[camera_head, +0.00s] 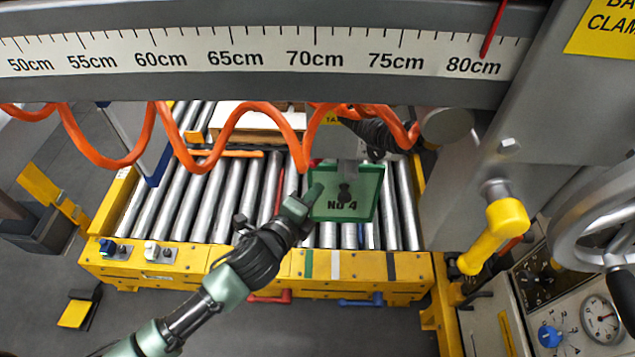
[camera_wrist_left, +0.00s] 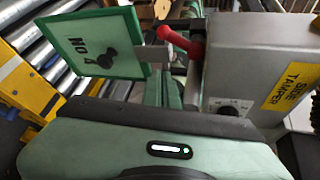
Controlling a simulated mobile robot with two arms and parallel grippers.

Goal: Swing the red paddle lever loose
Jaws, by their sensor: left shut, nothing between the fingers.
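The red paddle lever (camera_wrist_left: 183,43) shows in the wrist view beside a grey box (camera_wrist_left: 245,60) labelled "SIDE TAMPER". In the head view only a small bit of red (camera_head: 315,163) shows behind the green-framed plate, and I cannot tell whether it is the lever. My left gripper (camera_head: 312,192) is shut and empty, at the left edge of the plate. In the wrist view its green fingers (camera_wrist_left: 163,92) point up between plate and box, close below the lever. I cannot tell whether they touch it. My right gripper is not clearly in view.
The green-framed plate (camera_head: 352,205) marked "No 4", with a black knob, stands over the roller conveyor (camera_head: 200,200). An orange coiled hose (camera_head: 232,112) hangs in front. The yellow front rail (camera_head: 200,268) carries small handles. A yellow-gripped handle (camera_head: 495,237) and handwheel are at right.

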